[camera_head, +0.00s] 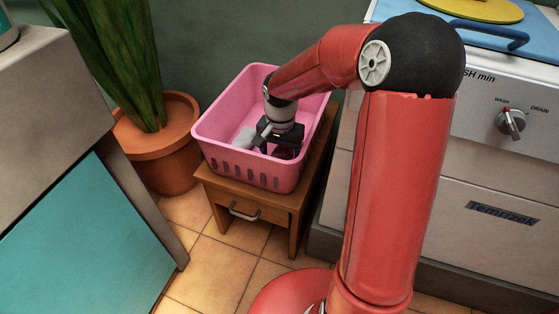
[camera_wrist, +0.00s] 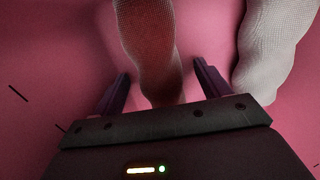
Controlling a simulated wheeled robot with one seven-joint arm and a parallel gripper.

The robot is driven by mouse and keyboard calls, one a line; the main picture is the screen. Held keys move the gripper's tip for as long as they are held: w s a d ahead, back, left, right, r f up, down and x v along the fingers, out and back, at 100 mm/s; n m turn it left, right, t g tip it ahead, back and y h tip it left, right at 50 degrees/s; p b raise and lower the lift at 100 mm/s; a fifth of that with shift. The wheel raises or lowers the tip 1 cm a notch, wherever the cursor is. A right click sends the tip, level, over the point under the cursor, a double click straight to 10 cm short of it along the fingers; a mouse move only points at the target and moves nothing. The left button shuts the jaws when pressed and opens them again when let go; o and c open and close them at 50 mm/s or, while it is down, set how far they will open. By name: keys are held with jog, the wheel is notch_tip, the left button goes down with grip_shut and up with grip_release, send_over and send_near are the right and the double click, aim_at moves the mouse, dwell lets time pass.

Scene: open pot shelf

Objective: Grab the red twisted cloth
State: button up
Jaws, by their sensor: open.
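The red twisted cloth (camera_wrist: 152,50) lies in the pink basket. In the wrist view it runs from the top edge down between my two fingers. My gripper (camera_wrist: 161,82) is open, with one finger on each side of the cloth's near end; I cannot tell whether they touch it. In the head view my gripper (camera_head: 277,146) is down inside the pink basket (camera_head: 218,120), and a dark red bit of the cloth (camera_head: 285,152) shows just beside it. The rest of the cloth is hidden there by my gripper.
A white cloth (camera_wrist: 268,50) lies right of the red one, close to my right finger; it also shows in the head view (camera_head: 243,138). The basket stands on a small wooden table (camera_head: 262,206). A potted plant (camera_head: 155,140) is left, a washing machine (camera_head: 490,150) right.

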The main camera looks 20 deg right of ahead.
jog(key=c, duration=1)
jog(key=shift+c, duration=0.8)
jog(key=shift+r, duration=0.15)
